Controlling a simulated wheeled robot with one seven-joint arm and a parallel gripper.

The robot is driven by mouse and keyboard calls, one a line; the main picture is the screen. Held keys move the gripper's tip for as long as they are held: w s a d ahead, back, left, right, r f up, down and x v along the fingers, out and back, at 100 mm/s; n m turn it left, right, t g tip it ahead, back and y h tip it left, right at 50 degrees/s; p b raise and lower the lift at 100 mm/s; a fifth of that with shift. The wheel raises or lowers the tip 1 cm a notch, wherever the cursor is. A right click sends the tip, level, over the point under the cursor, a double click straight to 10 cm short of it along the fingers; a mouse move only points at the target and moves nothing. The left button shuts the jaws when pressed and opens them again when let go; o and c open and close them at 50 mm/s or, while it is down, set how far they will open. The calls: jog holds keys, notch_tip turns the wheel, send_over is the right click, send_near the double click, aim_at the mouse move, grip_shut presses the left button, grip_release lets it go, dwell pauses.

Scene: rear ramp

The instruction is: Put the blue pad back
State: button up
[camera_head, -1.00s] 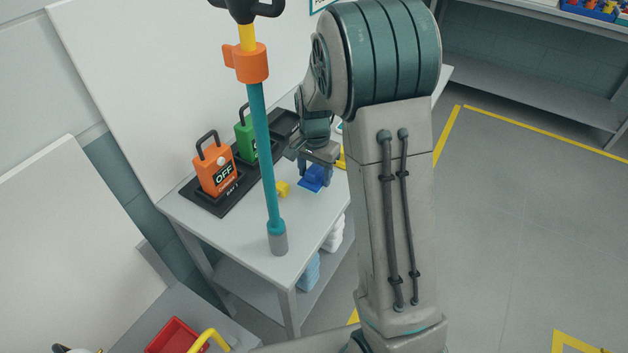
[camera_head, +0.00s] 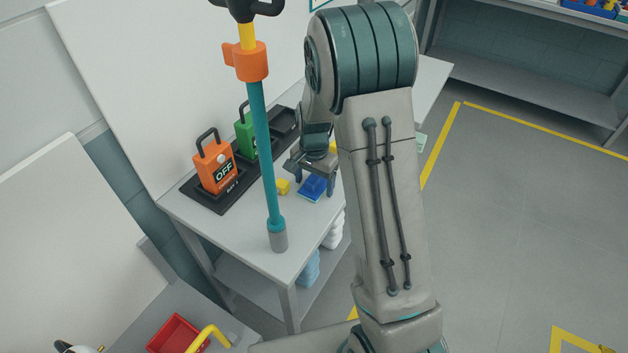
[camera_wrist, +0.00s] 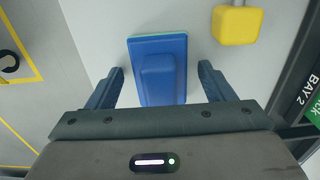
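The blue pad (camera_head: 313,187) lies on the grey-white table (camera_head: 262,262) near its right edge. It has a raised blue block on top and a thin green line along its far edge in the wrist view (camera_wrist: 160,75). My gripper (camera_head: 315,181) is over the pad with its fingers pointing down. In the wrist view my gripper (camera_wrist: 161,71) is open, one finger on each side of the pad, with a visible gap on both sides. Whether the pad lies flat on the table is hard to tell.
A yellow block (camera_head: 283,186) lies just left of the pad. A black tray (camera_head: 217,203) holds an orange OFF unit (camera_head: 214,168) and a green unit (camera_head: 244,135); its far bay looks empty.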

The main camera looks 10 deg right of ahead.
aim_at(314, 177)
jog(key=shift+r, duration=0.1)
notch_tip(314, 177, up, 11)
jog(key=shift+r, duration=0.1)
jog(key=s+r+n+t, duration=0.1)
jog(key=s+r+n, duration=0.2)
jog(key=s, duration=0.8)
jog(key=s+r+n+t, duration=0.2)
jog(key=s+n, duration=0.4)
jog(key=s, duration=0.6)
jog(key=shift+r, duration=0.8)
